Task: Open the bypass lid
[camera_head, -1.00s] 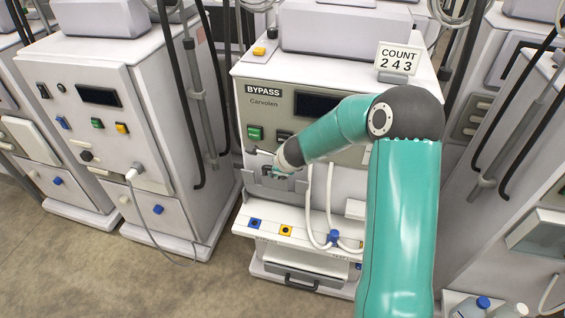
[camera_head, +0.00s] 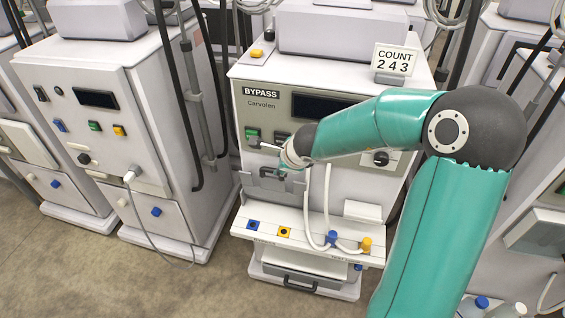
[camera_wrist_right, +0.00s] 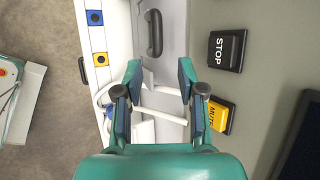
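The bypass lid (camera_head: 262,183) is a grey panel with a black handle on the front of the machine labelled BYPASS, below the buttons. It looks closed, though my gripper hides part of it in the head view. In the right wrist view the black handle (camera_wrist_right: 154,33) lies beyond the fingertips, attached to the grey lid (camera_wrist_right: 174,42). My right gripper (camera_head: 268,157) is at the lid's upper area in the head view. The wrist view shows the right gripper (camera_wrist_right: 159,75) open, its fingers apart and not around the handle. My left gripper is not in view.
White tubes (camera_wrist_right: 160,117) pass behind the open fingers. A STOP button (camera_wrist_right: 227,50) and yellow MUTE button (camera_wrist_right: 219,116) are close by on the panel. A shelf (camera_head: 262,240) with blue and yellow sockets juts out below the lid.

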